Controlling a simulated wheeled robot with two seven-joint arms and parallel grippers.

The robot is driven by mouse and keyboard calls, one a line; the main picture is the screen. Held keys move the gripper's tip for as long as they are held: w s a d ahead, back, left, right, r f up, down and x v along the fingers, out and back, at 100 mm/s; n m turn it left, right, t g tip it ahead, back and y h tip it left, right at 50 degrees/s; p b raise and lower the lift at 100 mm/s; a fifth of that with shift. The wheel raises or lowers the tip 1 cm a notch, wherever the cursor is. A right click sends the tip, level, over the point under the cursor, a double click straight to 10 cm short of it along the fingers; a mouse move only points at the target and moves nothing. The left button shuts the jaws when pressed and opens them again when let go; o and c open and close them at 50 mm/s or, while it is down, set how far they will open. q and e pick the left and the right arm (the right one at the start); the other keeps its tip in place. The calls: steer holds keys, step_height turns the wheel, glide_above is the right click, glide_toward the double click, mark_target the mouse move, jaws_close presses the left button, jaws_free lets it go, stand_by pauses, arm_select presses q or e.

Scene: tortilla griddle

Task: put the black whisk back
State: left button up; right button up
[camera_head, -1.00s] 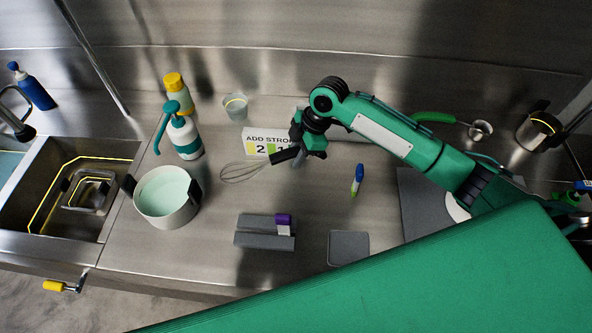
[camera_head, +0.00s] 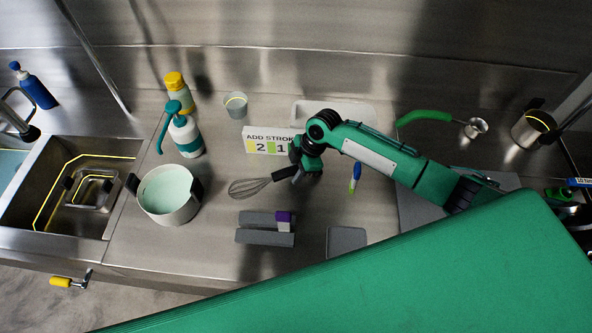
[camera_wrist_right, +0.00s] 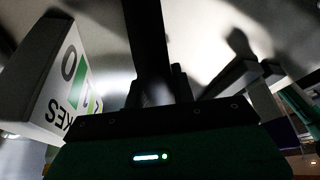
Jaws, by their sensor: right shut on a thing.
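The black whisk (camera_head: 252,186) has a wire head that points left and a dark handle. My right gripper (camera_head: 297,175) is shut on its handle and holds it over the middle of the counter, between the sign and the grey holder. In the right wrist view the dark handle (camera_wrist_right: 147,45) runs up from the gripper; the wire head cannot be made out there. A grey slotted holder (camera_head: 262,238) lies on the counter just below the whisk, with a purple-and-white item (camera_head: 284,221) at its right end. My left gripper is not in view.
The "ADD STROKES" sign (camera_head: 268,141) stands right behind the whisk. A pot of pale liquid (camera_head: 169,195) is to the left, with a pump bottle (camera_head: 184,135) behind it. A blue-and-green marker (camera_head: 355,177) and a grey pad (camera_head: 346,241) are to the right.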

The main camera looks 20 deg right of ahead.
steer(key=o, duration=1)
steer(key=shift+f, duration=0.1)
steer(key=shift+r, duration=0.25)
steer(key=shift+d+r, duration=0.2)
steer(key=b+v, duration=0.3)
steer(key=v, duration=0.8)
steer(key=shift+r, duration=0.15)
steer(key=shift+s, duration=0.1)
